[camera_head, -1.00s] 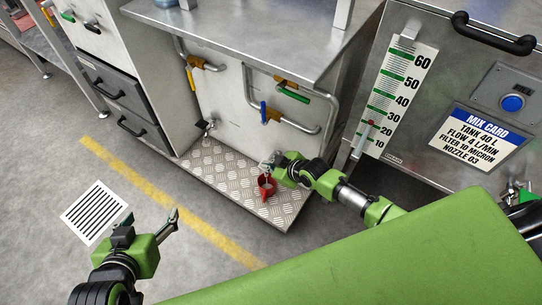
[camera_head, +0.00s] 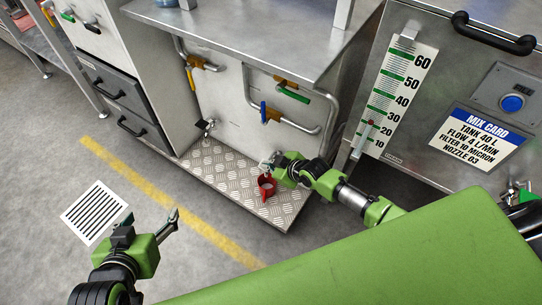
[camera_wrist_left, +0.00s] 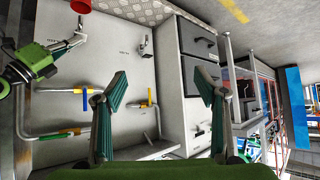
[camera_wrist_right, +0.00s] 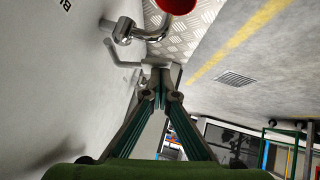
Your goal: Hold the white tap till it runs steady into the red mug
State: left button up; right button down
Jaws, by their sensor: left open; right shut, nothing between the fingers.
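The red mug (camera_head: 267,187) stands upright on the patterned metal plate at the cabinet's foot, and its edge shows in the right wrist view (camera_wrist_right: 176,4). A tap (camera_wrist_right: 127,30) with a curved metal spout reaches from the panel toward the mug; its pale end (camera_head: 264,166) shows in the head view. My right gripper (camera_head: 276,164) is shut and empty at this tap. In the right wrist view its fingertips (camera_wrist_right: 161,92) lie at a grey lever (camera_wrist_right: 155,66); I cannot tell whether they touch. No clear stream shows. My left gripper (camera_head: 149,220) is open and empty, above the floor.
A second tap (camera_head: 207,126) sits further left on the panel. Pipes with orange, blue and green handles (camera_head: 270,113) run above. A steel worktop (camera_head: 240,35) overhangs the plate. A gauge (camera_head: 395,92) and a mix card (camera_head: 478,138) are at right.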

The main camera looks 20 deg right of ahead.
dwell(0.8)
jog(key=shift+r+p, duration=0.65)
jog(key=shift+p, duration=0.05)
pick_arm(q)
jog(key=s+a+f+g+y, duration=0.1)
jog(key=s+a+f+g, duration=0.2)
jog(key=s, duration=0.5)
jog(key=shift+s+f+g, duration=0.3)
jog(key=shift+f+g, duration=0.4)
jog(key=shift+f, duration=0.3)
pick_arm(e)
jog(key=shift+r, duration=0.15)
